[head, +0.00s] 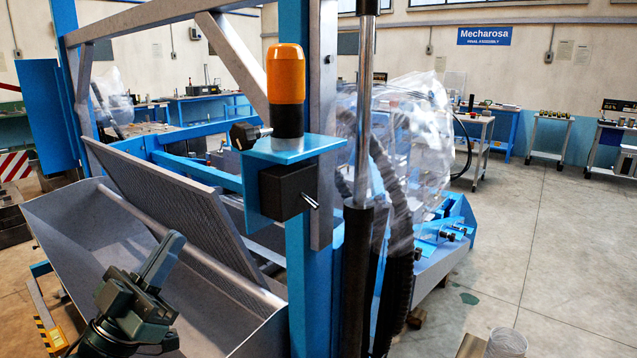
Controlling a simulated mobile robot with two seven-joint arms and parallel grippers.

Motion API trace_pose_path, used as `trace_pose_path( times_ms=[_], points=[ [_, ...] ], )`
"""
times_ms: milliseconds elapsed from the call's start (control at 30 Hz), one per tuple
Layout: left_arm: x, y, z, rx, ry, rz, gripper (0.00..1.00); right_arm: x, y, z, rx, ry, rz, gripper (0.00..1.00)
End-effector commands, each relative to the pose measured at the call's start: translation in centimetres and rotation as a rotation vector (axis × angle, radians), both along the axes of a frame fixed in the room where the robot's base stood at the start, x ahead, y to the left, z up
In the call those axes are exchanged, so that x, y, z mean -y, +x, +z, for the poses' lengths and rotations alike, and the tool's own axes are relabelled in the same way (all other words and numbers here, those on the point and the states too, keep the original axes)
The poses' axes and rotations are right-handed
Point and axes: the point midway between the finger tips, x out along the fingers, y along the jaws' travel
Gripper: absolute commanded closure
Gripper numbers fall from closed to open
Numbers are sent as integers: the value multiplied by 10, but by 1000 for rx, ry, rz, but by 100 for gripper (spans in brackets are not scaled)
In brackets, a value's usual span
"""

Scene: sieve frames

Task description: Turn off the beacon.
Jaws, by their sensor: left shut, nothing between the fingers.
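The beacon (286,75) has an amber dome on a black base. It stands upright on a blue bracket (290,150) fixed to a blue post. Below the bracket is a black box (288,190) with a small metal toggle lever (311,202) on its right side, pointing down to the right. A black knob (243,136) sticks out at the left of the bracket. My left gripper (168,250) is shut and empty, low on the left in front of the grey trough, well apart from the beacon and the box. My right gripper is not in view.
A grey metal trough (225,322) and a tilted mesh screen (170,205) lie left of the blue post (313,270). A black cylinder with a steel rod (364,120) and dark hoses stand close right of the post. Open floor (540,250) lies at the right.

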Motion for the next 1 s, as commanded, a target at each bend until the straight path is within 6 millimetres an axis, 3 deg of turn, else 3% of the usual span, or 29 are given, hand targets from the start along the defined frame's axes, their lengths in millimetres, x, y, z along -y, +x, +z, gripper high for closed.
trace_pose_path(
  times_ms=[133,267,400,533,600,733,1000],
  points=[
    [13,4,-76,-236,37,99,100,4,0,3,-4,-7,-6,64],
    [25,-9,-159,-486,106,189,100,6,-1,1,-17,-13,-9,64],
    [40,-51,-254,-791,217,265,100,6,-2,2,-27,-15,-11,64],
    [52,-102,-321,-1031,324,300,100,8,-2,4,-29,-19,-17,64],
    [56,-127,-345,-1129,371,306,100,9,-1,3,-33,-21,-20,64],
    [61,-160,-372,-1244,429,308,100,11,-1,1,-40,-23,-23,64],
    [63,-171,-380,-1284,454,308,100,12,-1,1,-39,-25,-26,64]
  ],
)
